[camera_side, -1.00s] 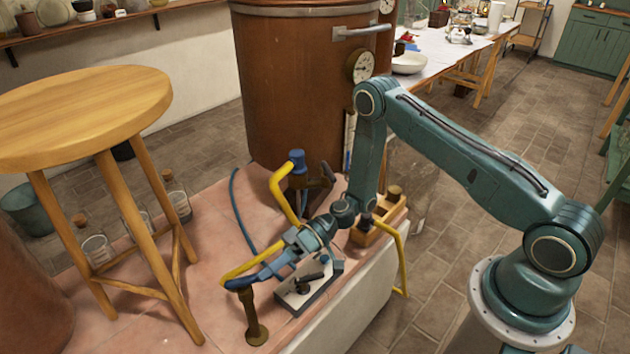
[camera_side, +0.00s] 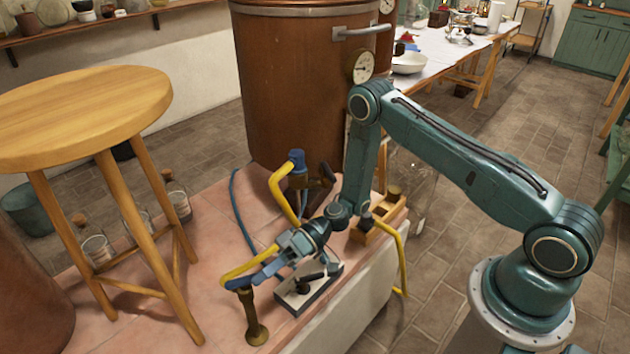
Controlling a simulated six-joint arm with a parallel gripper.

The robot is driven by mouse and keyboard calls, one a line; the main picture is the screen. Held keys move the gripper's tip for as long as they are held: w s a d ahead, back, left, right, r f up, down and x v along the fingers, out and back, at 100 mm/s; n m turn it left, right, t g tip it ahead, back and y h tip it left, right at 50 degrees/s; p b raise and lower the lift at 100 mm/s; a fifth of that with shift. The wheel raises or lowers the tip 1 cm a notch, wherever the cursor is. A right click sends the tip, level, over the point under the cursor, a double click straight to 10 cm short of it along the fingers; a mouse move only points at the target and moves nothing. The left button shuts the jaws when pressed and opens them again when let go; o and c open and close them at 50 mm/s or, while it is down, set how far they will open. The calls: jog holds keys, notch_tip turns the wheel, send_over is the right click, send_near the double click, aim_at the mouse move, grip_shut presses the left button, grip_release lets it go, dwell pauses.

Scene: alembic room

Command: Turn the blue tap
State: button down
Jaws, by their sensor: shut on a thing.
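The blue tap (camera_side: 241,284) has a long blue handle at the top of a brass post (camera_side: 255,325), at the front edge of the pink tiled surface. The handle slants up to the right, beside a yellow pipe (camera_side: 238,270). My gripper (camera_side: 278,263) reaches it from the upper right and is shut on the handle; the fingers partly hide the contact. A second blue part (camera_side: 297,156) caps another yellow pipe further back, apart from my gripper.
A pale box with a black lever (camera_side: 301,287) sits just right of the post. A wooden tray (camera_side: 376,220) lies behind my wrist. A large copper vessel (camera_side: 292,90) stands behind, and a wooden stool (camera_side: 75,115) stands left. A blue hose (camera_side: 238,210) curves across the tiles.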

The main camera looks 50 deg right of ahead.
jog(key=shift+w, duration=0.15)
jog(key=shift+w+d+n+g, duration=0.1)
jog(key=shift+w+n+g, duration=0.05)
jog(key=shift+n+g, duration=0.55)
jog(key=c, duration=1.3)
grip_release()
jog(key=shift+c, duration=0.2)
jog(key=shift+d, duration=0.15)
jog(key=w+v, duration=0.1)
jog(key=v, duration=1.2)
jog(key=shift+s+d, duration=0.35)
jog(key=shift+s, duration=0.1)
